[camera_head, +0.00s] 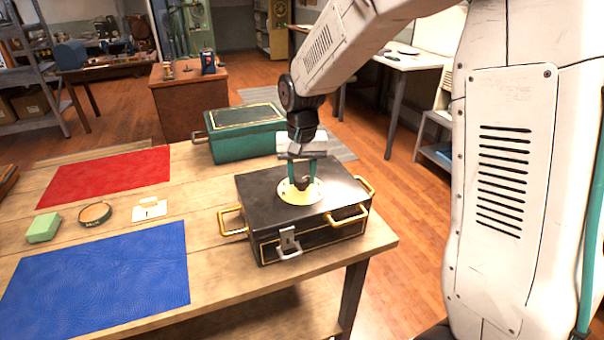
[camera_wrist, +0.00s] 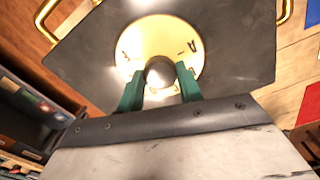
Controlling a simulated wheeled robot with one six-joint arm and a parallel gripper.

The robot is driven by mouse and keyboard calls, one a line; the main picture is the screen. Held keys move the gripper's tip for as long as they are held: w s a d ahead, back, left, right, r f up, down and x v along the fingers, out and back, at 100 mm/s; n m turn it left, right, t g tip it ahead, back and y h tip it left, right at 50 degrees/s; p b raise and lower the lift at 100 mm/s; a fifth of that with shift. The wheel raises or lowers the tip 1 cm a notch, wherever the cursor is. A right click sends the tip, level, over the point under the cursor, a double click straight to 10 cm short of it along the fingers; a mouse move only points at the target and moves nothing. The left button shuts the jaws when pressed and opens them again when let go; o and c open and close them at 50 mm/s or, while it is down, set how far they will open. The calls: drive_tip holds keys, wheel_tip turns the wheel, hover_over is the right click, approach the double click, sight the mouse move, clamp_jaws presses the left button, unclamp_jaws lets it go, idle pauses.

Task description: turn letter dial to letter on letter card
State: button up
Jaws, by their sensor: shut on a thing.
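The letter dial (camera_head: 312,193) is a pale yellow disc on top of a black box (camera_head: 257,195) with gold handles. In the wrist view the dial (camera_wrist: 187,28) shows a letter A at its right and another mark at its left that I cannot read. My gripper (camera_head: 300,181) points down over the dial. Its green fingers are shut on the dark round knob (camera_wrist: 160,72) at the dial's centre. The letter card (camera_head: 150,210) is a small white card on the table, left of the box. Its letter is too small to read.
A green box (camera_head: 240,137) stands behind the black box. A red mat (camera_head: 105,182), a blue mat (camera_head: 100,278), a light green block (camera_head: 43,228) and a round tin (camera_head: 95,213) lie on the table (camera_head: 215,290). The table's right edge is close to the black box.

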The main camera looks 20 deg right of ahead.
sight(302, 178)
drive_tip(key=shift+m, duration=0.6)
drive_tip(key=o, duration=1)
wheel_tip(302, 178, up, 8)
drive_tip(key=shift+f, duration=0.1)
drive_tip(key=s+d+r+n, duration=0.1)
drive_tip(key=s, duration=0.9)
drive_tip(key=s+d+r+n+t, duration=0.1)
drive_tip(key=s+n, duration=0.1)
drive_tip(key=s, duration=0.8)
drive_tip(key=s+d+r+n, duration=0.1)
drive_tip(key=s+r, duration=0.1)
drive_tip(key=s, duration=0.8)
drive_tip(key=shift+d+n, duration=0.1)
drive_tip(key=shift+n, duration=0.2)
